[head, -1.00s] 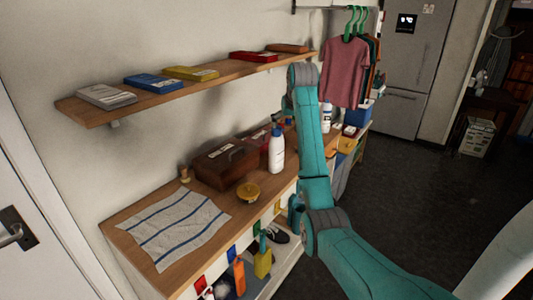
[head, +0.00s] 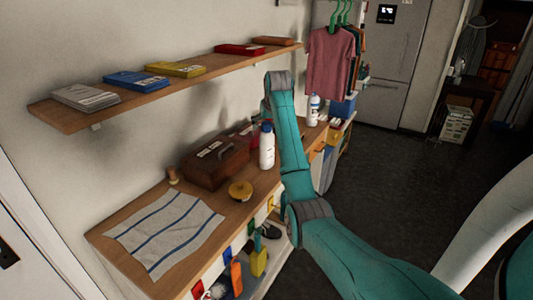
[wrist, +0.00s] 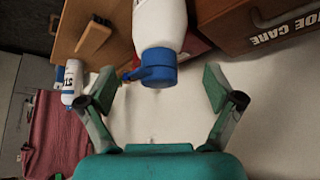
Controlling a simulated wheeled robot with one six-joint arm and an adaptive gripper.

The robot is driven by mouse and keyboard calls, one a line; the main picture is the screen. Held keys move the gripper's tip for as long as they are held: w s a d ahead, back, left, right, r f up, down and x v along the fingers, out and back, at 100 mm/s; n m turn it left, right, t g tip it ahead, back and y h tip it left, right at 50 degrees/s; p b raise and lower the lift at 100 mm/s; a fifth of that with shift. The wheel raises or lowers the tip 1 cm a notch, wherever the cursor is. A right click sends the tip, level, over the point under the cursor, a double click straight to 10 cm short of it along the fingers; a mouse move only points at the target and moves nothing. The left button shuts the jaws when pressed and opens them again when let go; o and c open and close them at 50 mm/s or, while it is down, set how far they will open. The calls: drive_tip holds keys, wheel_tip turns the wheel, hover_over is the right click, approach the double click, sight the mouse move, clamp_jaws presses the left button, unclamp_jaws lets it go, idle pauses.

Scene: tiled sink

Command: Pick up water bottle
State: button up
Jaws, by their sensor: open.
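A white bottle with a blue cap (head: 267,150) stands upright on the wooden bench top, beside the brown shoe-care box. In the wrist view the bottle's white body (wrist: 158,22) comes in from the top edge, with its blue cap and side loop toward my gripper. My gripper (wrist: 160,83) is open, with one finger on each side of the cap in the picture. No contact shows, and I cannot tell the exact depth between the fingertips and the cap. In the head view my teal arm hides most of the gripper.
The brown box (head: 214,163) and a round yellow tin (head: 240,191) stand near the bottle. A second, labelled bottle (head: 313,110) stands farther along the bench. A wall shelf (head: 190,83) with books hangs above. A striped cloth (head: 165,232) covers the near end.

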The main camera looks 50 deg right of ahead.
drive_tip(key=shift+x, duration=1.7)
drive_tip(key=shift+s, duration=0.1)
clamp_jaws()
